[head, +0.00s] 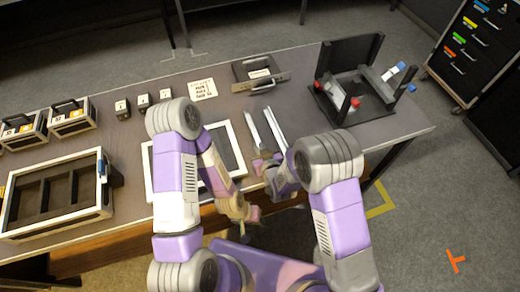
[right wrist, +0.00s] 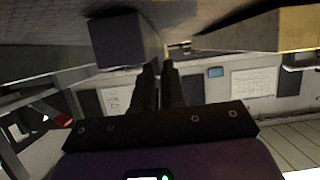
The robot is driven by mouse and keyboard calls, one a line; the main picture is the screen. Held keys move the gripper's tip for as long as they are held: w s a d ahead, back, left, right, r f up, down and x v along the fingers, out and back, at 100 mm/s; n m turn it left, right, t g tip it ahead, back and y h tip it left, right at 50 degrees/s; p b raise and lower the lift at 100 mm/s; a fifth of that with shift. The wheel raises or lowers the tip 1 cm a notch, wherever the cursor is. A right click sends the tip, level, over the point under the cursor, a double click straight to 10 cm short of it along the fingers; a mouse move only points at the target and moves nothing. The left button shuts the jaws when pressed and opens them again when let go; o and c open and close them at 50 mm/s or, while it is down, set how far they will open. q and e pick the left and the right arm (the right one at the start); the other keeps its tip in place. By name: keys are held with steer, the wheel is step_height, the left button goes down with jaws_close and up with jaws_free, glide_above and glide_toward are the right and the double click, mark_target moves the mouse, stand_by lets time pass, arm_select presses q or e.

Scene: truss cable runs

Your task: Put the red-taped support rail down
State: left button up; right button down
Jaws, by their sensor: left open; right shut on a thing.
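Two slim pale rails stand out near the middle of the table in the head view, a left rail (head: 253,128) and a right rail (head: 275,130). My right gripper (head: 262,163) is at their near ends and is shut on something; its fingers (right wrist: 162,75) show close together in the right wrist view. I cannot tell which rail it grips, and I see no red tape on either rail. My left gripper (head: 246,213) is open and empty, lower down in front of the table's near edge.
A white-framed tray (head: 233,150) lies left of the rails, partly behind my left arm. A black fixture (head: 345,52) with red-ended and blue-ended parts stands to the right. A dark case (head: 258,73) is behind. Bare tabletop (head: 300,95) lies between the rails and fixture.

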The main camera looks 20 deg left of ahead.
steer(key=shift+r, duration=0.1)
steer(key=c, duration=1.7)
jaws_free()
steer(key=shift+f, duration=0.2)
steer(key=o, duration=0.5)
steer(key=shift+r, duration=0.1)
steer(key=shift+r, duration=0.1)
